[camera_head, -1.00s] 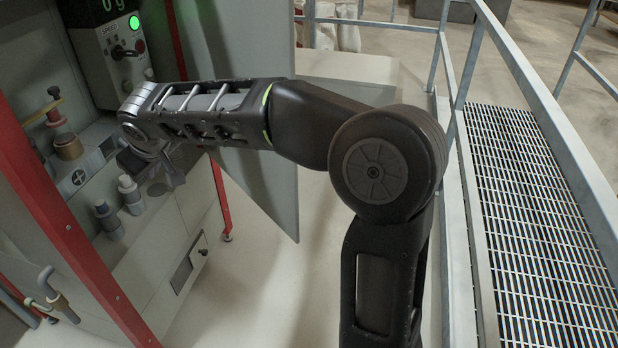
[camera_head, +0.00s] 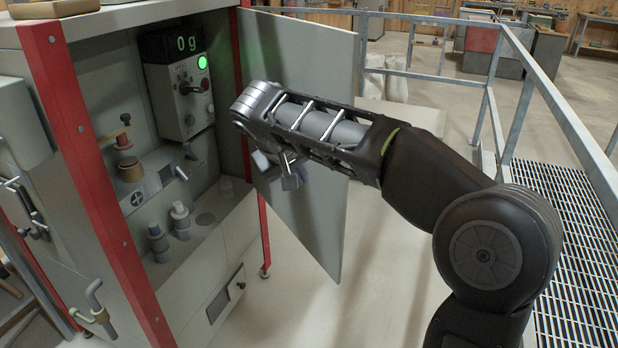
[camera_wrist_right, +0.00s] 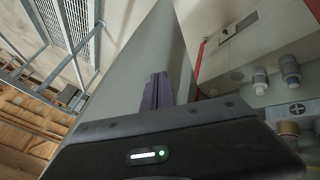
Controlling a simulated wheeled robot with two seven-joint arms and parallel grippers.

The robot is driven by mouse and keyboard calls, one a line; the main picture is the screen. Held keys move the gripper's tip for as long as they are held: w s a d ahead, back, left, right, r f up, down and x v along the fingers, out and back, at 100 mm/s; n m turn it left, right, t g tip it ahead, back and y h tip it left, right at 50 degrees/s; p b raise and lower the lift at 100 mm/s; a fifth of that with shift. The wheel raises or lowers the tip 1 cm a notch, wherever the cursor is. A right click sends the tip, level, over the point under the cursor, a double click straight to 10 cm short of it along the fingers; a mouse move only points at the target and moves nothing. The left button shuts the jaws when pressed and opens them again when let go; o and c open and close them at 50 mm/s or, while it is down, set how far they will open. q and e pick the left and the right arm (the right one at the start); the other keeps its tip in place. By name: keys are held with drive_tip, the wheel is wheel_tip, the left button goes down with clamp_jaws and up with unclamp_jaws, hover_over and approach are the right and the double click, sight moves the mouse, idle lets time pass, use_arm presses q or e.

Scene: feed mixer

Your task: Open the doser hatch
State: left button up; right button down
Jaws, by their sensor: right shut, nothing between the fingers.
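The grey hatch door (camera_head: 335,215) stands swung out from the right red post of the cabinet, so the inside of the doser cabinet (camera_head: 105,85) is exposed. The door's flat panel also shows in the right wrist view (camera_wrist_right: 135,65). My right gripper (camera_head: 287,178) is in front of the door's inner side, near its hinge side, partly hidden under the wrist. In the right wrist view its dark fingers (camera_wrist_right: 158,92) are together and empty, with the panel close behind them. I cannot tell if they touch it. My left gripper is not in view.
Inside the cabinet are a control box (camera_head: 185,95) with a green light, a display reading 0 g (camera_head: 180,45), and small grey bottles (camera_head: 181,220) on the shelf. A metal railing (camera_head: 560,110) and grating (camera_head: 575,210) lie at the right. Bare floor (camera_head: 370,280) lies below the door.

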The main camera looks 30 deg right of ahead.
drive_tip(key=shift+w+d+f, duration=0.55)
drive_tip(key=shift+d+f, duration=0.65)
drive_tip(key=shift+d, duration=0.2)
drive_tip(key=shift+w+d+f, duration=0.55)
drive_tip(key=shift+d+f, duration=0.7)
drive_tip(key=shift+d, duration=0.15)
drive_tip(key=shift+w+d+f, duration=0.55)
drive_tip(key=shift+d+f, duration=0.65)
drive_tip(key=shift+d, duration=0.2)
